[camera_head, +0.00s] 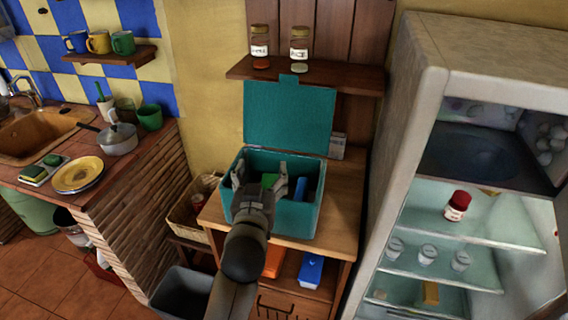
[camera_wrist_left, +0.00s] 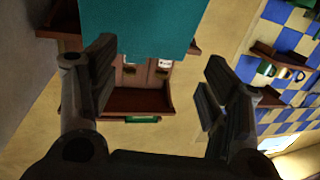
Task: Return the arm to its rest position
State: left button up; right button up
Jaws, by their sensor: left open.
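My left gripper (camera_head: 260,180) is in front of and above the teal box (camera_head: 290,222) in the head view. Its two fingers are spread wide, with nothing between them. In the left wrist view the open fingers (camera_wrist_left: 158,95) frame a wooden shelf and part of the teal lid (camera_wrist_left: 145,28). The box stands on a wooden cabinet with its lid (camera_head: 289,118) raised. A blue item (camera_head: 300,188) and a green item (camera_head: 269,180) show inside the box; the gripper hides part of its inside. My right gripper is in neither view.
A wall shelf (camera_head: 340,83) with two jars is behind the box. An open fridge (camera_head: 450,190) stands at right. A wicker basket (camera_head: 185,215) and a grey bin (camera_head: 178,290) are left of the cabinet. A brick counter (camera_head: 125,190) with a sink is at left.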

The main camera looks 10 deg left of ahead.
pick_arm(q)
jog(key=s+a+f+m+g+h, duration=0.1)
jog(key=s+a+f+g, duration=0.2)
jog(key=s+f+g, duration=0.7)
jog(key=s+f+m+g+h, duration=0.1)
jog(key=s+f+g, duration=0.1)
jog(key=s+f, duration=0.6)
jog(key=s+f+m+g+h, duration=0.15)
jog(key=s+f, duration=0.35)
jog(key=s, duration=0.8)
notch_tip(320, 180, down, 26)
jog(key=g, duration=0.2)
jog(key=s+a+f+b, duration=0.1)
jog(key=s+a+f, duration=0.1)
jog(key=s+f, duration=1.4)
jog(key=shift+s+a+f+m+g+y, duration=0.25)
jog(key=shift+s+a+m+g+y, duration=0.1)
jog(key=shift+s, duration=0.4)
